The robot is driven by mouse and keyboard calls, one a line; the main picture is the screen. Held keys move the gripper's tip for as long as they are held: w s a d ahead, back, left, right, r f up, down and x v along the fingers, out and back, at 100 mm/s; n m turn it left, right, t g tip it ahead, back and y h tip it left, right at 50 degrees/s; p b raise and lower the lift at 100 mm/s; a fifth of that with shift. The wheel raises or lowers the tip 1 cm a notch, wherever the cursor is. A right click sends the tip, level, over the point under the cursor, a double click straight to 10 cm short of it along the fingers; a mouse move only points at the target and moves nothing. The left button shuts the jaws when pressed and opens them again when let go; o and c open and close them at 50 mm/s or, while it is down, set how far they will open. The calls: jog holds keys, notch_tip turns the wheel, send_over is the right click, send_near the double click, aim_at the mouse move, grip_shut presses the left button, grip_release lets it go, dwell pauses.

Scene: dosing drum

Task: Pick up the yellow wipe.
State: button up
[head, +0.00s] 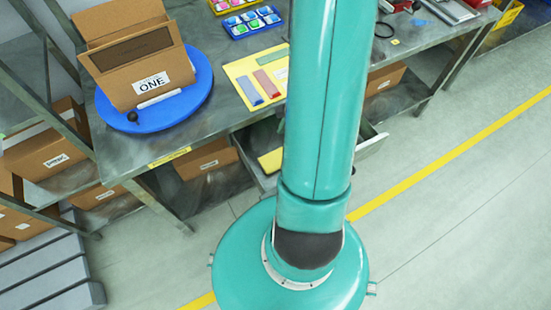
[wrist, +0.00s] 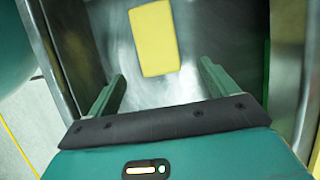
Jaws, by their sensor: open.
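The yellow wipe (wrist: 154,38) lies flat on the bare metal floor of an open drawer (wrist: 285,70), near the top middle of the wrist view. In the head view a part of the wipe (head: 270,161) shows in the drawer (head: 370,146) below the bench top, left of my arm. My gripper (wrist: 162,70) is open and empty. Its two fingers point toward the wipe, one to each side of it in the picture, and do not touch it. My gripper is hidden behind my arm in the head view.
The metal bench (head: 215,125) holds a blue round turntable (head: 195,105) with a cardboard box (head: 135,55), a yellow board (head: 240,72) with coloured strips, and a blue tray (head: 250,22). Cardboard boxes (head: 207,158) stand below. The drawer walls stand close around the gripper. Floor at right is clear.

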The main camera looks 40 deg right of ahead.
jog(key=shift+a+x, duration=0.2)
jog(key=shift+x, duration=2.8)
jog(key=shift+s, duration=0.1)
jog(key=c, duration=1)
jog(key=shift+r, duration=0.1)
jog(key=shift+c, duration=0.2)
notch_tip(320, 180, up, 10)
jog(key=o, duration=0.3)
jog(key=shift+c, duration=1.2)
